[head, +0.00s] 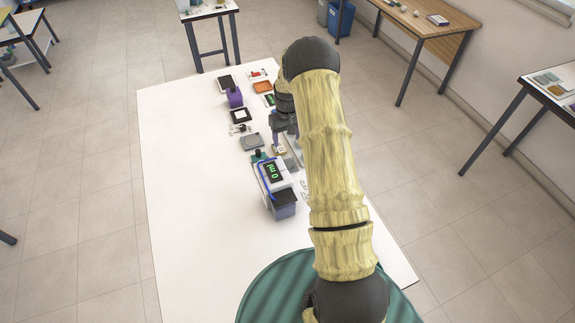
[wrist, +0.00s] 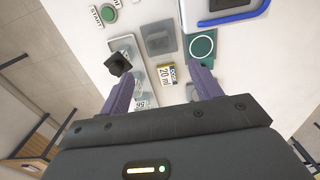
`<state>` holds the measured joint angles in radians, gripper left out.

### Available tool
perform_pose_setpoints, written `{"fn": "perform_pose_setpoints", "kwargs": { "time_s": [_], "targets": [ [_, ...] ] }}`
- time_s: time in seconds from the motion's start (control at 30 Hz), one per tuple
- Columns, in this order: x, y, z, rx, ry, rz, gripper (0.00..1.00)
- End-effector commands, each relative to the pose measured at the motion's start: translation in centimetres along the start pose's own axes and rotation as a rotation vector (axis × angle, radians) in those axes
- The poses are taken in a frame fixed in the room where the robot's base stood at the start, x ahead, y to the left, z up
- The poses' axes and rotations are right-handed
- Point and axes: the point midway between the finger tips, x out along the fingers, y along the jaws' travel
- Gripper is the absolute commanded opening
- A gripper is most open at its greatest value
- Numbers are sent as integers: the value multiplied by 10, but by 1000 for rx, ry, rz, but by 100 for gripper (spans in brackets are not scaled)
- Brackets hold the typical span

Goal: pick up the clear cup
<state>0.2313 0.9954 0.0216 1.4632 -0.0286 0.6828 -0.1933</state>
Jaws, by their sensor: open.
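In the head view my gripper (head: 280,143) hangs low over the middle of the white table, partly hidden by my arm. I cannot make out the clear cup for certain in either view. A grey square piece (wrist: 158,38) with a faint paler shape on it lies ahead of the fingers in the wrist view. A yellow and white "20 ml" label (wrist: 167,75) shows between the fingertips.
A display unit (head: 275,175) reading "0 ml" with a blue edge stands nearer on the white table (head: 185,200). A dark green square (wrist: 202,45) lies by the right finger. A green START button (wrist: 110,13) is at upper left. The table's left side is clear.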

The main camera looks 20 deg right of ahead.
Motion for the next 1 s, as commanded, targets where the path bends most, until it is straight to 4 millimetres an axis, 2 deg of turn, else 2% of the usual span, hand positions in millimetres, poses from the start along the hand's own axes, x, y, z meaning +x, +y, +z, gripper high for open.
{"fn": "perform_pose_setpoints", "kwargs": {
  "time_s": [0.03, 0.3, 0.73, 1.0],
  "targets": [
    [16, 0, 0, 0, -2, 0, 64],
    [56, 0, 0, 0, -1, 0, 64],
    [61, 0, 0, 0, -1, 0, 64],
    [98, 0, 1, 0, -2, 0, 64]
  ]
}}
